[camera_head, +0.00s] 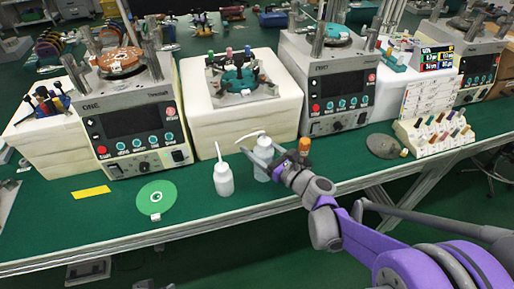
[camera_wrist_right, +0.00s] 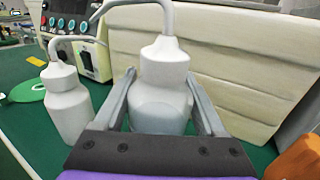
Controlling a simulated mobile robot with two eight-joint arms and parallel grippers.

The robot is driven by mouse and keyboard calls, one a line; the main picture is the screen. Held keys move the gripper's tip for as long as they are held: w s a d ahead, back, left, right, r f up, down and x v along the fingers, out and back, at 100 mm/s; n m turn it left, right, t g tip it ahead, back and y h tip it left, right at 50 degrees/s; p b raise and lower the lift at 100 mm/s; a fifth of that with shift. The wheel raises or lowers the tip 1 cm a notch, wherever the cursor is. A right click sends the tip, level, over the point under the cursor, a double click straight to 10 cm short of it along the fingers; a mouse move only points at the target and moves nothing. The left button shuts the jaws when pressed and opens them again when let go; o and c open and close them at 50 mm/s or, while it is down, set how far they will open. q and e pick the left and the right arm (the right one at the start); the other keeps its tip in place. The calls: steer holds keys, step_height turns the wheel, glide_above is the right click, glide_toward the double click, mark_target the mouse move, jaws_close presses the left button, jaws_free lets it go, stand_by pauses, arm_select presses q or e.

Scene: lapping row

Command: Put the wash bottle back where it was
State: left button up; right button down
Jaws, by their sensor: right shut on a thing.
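Two white wash bottles with bent spouts show on the green bench. My right gripper (camera_head: 272,168) is shut on the right-hand wash bottle (camera_head: 263,152), with one finger on each side of its body. The held bottle also shows upright between the fingers in the right wrist view (camera_wrist_right: 162,75). Its base is hidden there, and I cannot tell whether it touches the bench. The other wash bottle (camera_head: 223,180) stands free to the left, apart from the gripper; it also shows in the right wrist view (camera_wrist_right: 68,105). My left gripper is not in view.
A cream block (camera_head: 225,128) stands right behind the bottles. Lapping machines (camera_head: 135,125) (camera_head: 340,95) flank it. An orange-capped item (camera_head: 304,147) is just right of the gripper. A green disc (camera_head: 170,195) and yellow strip (camera_head: 91,193) lie left.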

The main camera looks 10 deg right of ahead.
steer(key=shift+f, duration=0.15)
jaws_free()
